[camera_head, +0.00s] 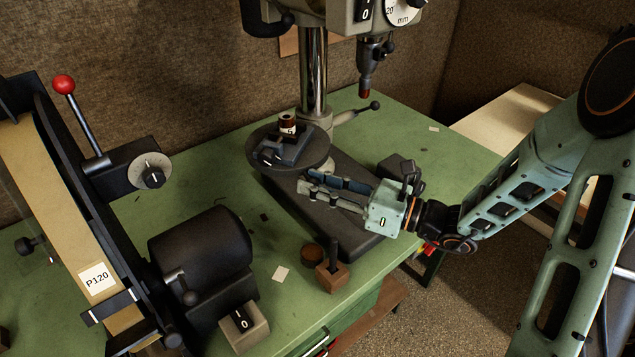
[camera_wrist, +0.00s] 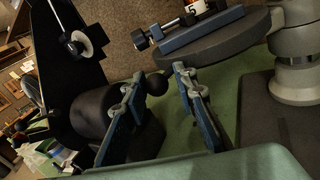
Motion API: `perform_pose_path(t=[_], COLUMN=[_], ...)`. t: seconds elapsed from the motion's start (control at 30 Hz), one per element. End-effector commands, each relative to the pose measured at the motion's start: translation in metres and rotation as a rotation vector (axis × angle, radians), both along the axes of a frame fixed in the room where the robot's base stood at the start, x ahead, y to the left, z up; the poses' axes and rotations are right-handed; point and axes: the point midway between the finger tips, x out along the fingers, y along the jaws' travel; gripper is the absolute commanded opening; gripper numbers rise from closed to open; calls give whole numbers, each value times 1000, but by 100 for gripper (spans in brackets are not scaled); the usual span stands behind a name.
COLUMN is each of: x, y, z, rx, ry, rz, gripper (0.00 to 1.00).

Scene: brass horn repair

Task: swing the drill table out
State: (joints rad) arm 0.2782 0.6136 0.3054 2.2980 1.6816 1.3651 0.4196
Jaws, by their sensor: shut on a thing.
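The round dark drill table (camera_head: 320,150) stands out from the steel column (camera_head: 313,75), above the base (camera_head: 335,205). Its rim also shows at the top right of the wrist view (camera_wrist: 245,48). A small vise (camera_head: 283,151) sits on it, with a small brown-and-white labelled piece (camera_head: 287,125). My gripper (camera_head: 304,186) is just in front of the table's near edge. In the wrist view its fingertips (camera_wrist: 158,80) are on either side of a black ball knob (camera_wrist: 157,84) and shut on it. The knob's stem is hidden, and the knob cannot be made out in the head view.
A drill chuck (camera_head: 367,75) hangs above, right of the table. A black-knobbed lever (camera_head: 370,107) sticks out right of the column. A belt sander (camera_head: 60,215) and dark motor (camera_head: 200,250) fill the left.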

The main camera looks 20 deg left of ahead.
Motion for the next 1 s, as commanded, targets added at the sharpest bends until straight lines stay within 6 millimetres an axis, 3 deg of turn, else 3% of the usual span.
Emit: perform_pose_path(t=[0.73,0.77,0.87,1.0], x=[-4,-4,-3,-2], y=[3,3,3,3], z=[0,0,0,0], rx=[2,2,2,1], ry=[2,2,2,1], rz=[13,13,13,9], gripper=[0,27,37,37])
